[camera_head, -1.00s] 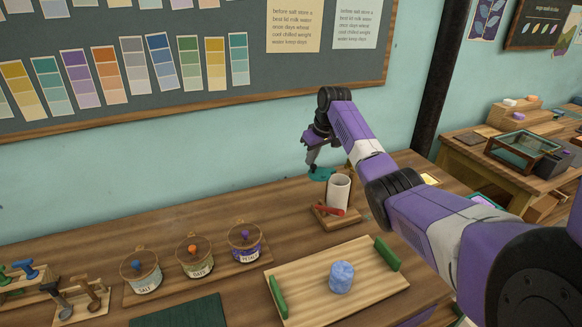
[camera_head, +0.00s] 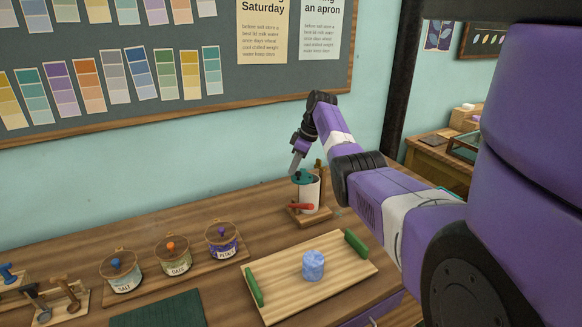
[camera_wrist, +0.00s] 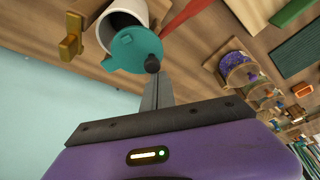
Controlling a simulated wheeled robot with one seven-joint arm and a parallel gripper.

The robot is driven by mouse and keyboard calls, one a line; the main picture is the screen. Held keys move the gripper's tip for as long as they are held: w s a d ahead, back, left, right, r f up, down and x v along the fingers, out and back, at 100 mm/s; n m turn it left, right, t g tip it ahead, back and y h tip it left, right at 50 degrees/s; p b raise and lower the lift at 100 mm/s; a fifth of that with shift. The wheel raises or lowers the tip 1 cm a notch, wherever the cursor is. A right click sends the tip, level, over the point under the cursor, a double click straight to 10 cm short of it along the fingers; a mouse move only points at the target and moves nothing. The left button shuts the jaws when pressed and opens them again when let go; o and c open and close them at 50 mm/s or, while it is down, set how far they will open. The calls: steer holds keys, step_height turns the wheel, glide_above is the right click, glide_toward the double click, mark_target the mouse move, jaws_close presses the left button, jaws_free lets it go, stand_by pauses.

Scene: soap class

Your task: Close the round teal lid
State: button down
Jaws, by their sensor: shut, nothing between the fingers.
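The round teal lid (camera_head: 303,177) is at the top of a white cylindrical pot (camera_head: 311,196), on its left side. In the wrist view the lid (camera_wrist: 130,46) covers only part of the pot's mouth; a dark opening (camera_wrist: 118,21) shows beside it on the white pot (camera_wrist: 103,33). A dark round knob shows at the lid's edge nearest my fingers. My gripper (camera_head: 295,168) is shut and empty, pointing down at the lid. In the wrist view its fingertips (camera_wrist: 154,80) are close to the knob; whether they touch is unclear.
The pot stands on a small wooden base with a red lever (camera_head: 300,206) in front and a wooden post (camera_head: 319,175) behind. Several lidded jars (camera_head: 174,256) stand left. The wall is close behind.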

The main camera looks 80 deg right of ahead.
mark_target(302, 180)
steer(key=shift+s+p, duration=0.5)
steer(key=shift+s, duration=0.75)
steer(key=shift+s+d, duration=0.15)
steer(key=shift+s, duration=0.95)
